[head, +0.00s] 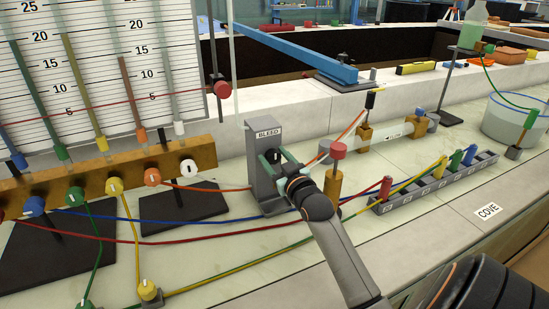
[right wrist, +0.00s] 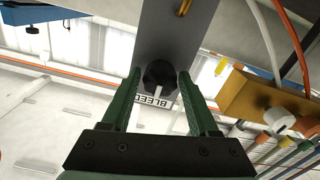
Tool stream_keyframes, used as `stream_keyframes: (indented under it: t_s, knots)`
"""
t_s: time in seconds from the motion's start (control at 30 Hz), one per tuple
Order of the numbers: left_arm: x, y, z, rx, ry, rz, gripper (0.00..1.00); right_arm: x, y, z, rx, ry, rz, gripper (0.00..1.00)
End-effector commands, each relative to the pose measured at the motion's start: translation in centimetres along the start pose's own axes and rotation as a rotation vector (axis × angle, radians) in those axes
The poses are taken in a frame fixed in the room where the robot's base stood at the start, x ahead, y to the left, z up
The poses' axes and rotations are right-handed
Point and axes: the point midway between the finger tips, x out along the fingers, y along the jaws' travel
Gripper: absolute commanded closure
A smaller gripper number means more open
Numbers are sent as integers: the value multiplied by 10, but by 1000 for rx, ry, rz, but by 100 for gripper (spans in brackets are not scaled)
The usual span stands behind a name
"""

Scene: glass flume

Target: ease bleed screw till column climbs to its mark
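The bleed screw (head: 272,158) is a dark knob on the front of a grey upright block labelled BLEED (head: 262,180). In the right wrist view the knob (right wrist: 160,75) sits between my green fingers. My right gripper (head: 271,157) reaches it from the front right; its fingertips (right wrist: 160,82) lie against both sides of the knob. Tilted tubes stand before a white scale board (head: 100,45) numbered 5 to 25. A thin red line crosses the board near 5 to 10. Liquid levels are too small to read surely. My left gripper is not in view.
A brown manifold (head: 125,168) with coloured valve knobs stands left of the block; coloured hoses cross the bench around my arm. A brass post with a red cap (head: 338,150) stands close right. A grey rack (head: 435,183) and glass tank (head: 512,120) are farther right.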

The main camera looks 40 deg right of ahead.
Motion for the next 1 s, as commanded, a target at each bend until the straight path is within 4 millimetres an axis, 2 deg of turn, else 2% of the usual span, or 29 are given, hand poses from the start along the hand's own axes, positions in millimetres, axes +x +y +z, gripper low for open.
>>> stream_keyframes:
  t_s: [0.07, 0.5, 0.73, 0.9, 1.0]
  knots:
    - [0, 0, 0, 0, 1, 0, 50, 0, 0, 0, 0, 0, 0, 49]
    - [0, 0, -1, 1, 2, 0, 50, 0, 0, 0, 1, -1, 0, 99]
    - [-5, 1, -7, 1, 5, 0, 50, 0, 0, -2, -35, -2, 0, 100]
    - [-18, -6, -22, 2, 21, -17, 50, 0, 0, -4, -195, -4, -2, 100]
    - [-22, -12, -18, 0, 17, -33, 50, 0, 0, -3, -279, -3, -1, 100]
